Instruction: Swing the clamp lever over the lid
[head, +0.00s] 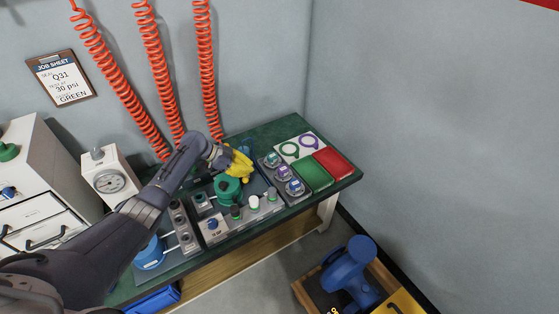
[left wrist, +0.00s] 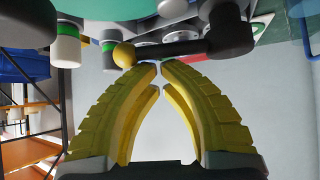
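My left gripper (head: 241,172), with yellow fingers, is over the bench just behind and right of the green round lid (head: 228,190). The left wrist view shows its fingertips (left wrist: 160,64) drawn together with only a slim gap. The clamp lever (left wrist: 190,47) is a dark bar with a yellow ball knob (left wrist: 124,54) and a thick dark pivot end. It runs crosswise right at the fingertips; I cannot tell whether they touch it. Nothing is seen gripped between the fingers. In the head view the gripper hides the lever. My right gripper is not in view.
Several knobs and buttons (head: 254,203) line the panel in front of the lid. Ringed jars (head: 284,172), a green mat (head: 313,173) and a red mat (head: 334,162) lie to the right. A gauge (head: 109,181) stands left. Red coiled hoses (head: 208,70) hang behind.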

